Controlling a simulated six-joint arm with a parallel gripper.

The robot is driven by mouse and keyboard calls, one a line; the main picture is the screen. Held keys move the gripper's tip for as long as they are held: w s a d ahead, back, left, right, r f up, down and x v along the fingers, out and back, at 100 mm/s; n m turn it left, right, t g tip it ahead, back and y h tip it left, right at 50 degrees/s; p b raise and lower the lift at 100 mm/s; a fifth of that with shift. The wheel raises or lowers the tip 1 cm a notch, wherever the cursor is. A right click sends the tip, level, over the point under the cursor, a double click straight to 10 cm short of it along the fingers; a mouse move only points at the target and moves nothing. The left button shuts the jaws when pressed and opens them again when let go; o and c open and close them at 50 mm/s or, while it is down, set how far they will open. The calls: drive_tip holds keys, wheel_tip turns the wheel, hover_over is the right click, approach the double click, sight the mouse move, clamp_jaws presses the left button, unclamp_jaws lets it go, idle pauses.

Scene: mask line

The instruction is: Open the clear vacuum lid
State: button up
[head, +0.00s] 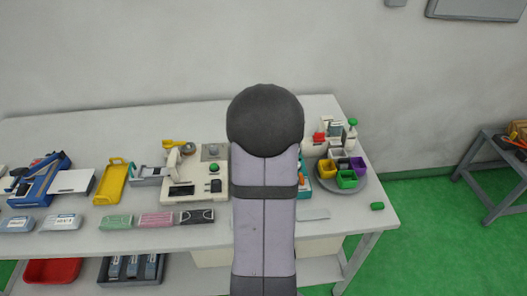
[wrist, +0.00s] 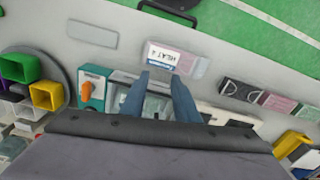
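In the wrist view, my gripper (wrist: 160,77) points at the table with its two blue fingers apart and nothing between the tips. A greyish clear-topped unit, which looks like the clear vacuum lid (wrist: 157,92), lies beneath and between the fingers. Its near part is hidden by my gripper, and I cannot tell whether the fingers touch it. A teal housing with an orange knob (wrist: 87,90) stands at its left side. In the head view my arm hides the lid; only a teal edge (head: 304,184) shows right of the arm.
A labelled packet (wrist: 163,55) lies just beyond the fingertips. A round grey tray (head: 352,184) with coloured bins stands right of my arm. A white machine with a green button (head: 190,190) stands to the left.

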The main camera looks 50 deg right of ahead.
drive_tip(key=w+d+r+n+t+h+b, duration=0.1)
drive_tip(key=w+d+r+n, duration=0.5)
drive_tip(key=n, duration=1)
drive_tip(key=shift+d+h, duration=0.3)
drive_tip(key=shift+d, duration=0.15)
drive_tip(key=shift+f, duration=0.1)
drive_tip(key=shift+w+d+f+p, duration=0.15)
drive_tip(key=shift+f+p, duration=0.25)
drive_tip(key=shift+f, duration=0.75)
drive_tip(key=shift+w+d+f+p, duration=0.2)
drive_tip(key=shift+f+p, duration=0.15)
drive_tip(key=shift+f, duration=0.85)
drive_tip(key=shift+w+d+f+p, duration=0.15)
drive_tip(key=shift+f+p, duration=0.25)
drive_tip(key=shift+f, duration=0.75)
drive_tip(key=shift+c, duration=0.3)
clamp_jaws()
